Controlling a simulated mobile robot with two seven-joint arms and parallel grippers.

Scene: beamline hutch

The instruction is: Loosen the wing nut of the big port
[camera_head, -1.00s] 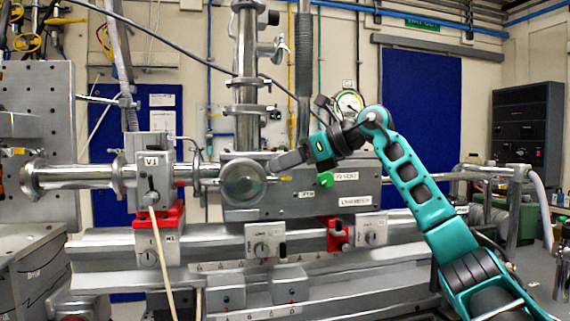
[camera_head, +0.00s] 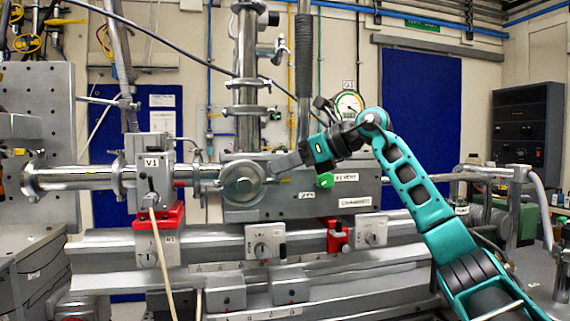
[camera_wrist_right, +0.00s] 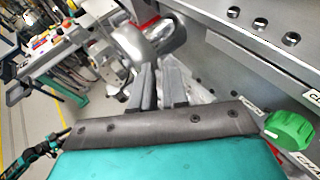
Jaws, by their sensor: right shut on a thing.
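The big port (camera_head: 243,183) is a round metal cover on the front of the grey chamber (camera_head: 300,200); its rounded side also shows in the wrist view (camera_wrist_right: 134,45). My right gripper (camera_head: 275,165) reaches in from the right to the port's right edge. In the wrist view its two fingers (camera_wrist_right: 160,88) point at the side of the port and are close together, shut on the wing nut. The nut is mostly hidden by the fingers, and its turn cannot be made out. My left gripper is not in view.
A green knob (camera_head: 324,180) sits on the chamber just below my right wrist. A valve labelled V1 (camera_head: 152,175) stands left of the port on the beam pipe. A vertical pipe (camera_head: 247,95) and a dark post (camera_head: 304,70) rise behind my gripper.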

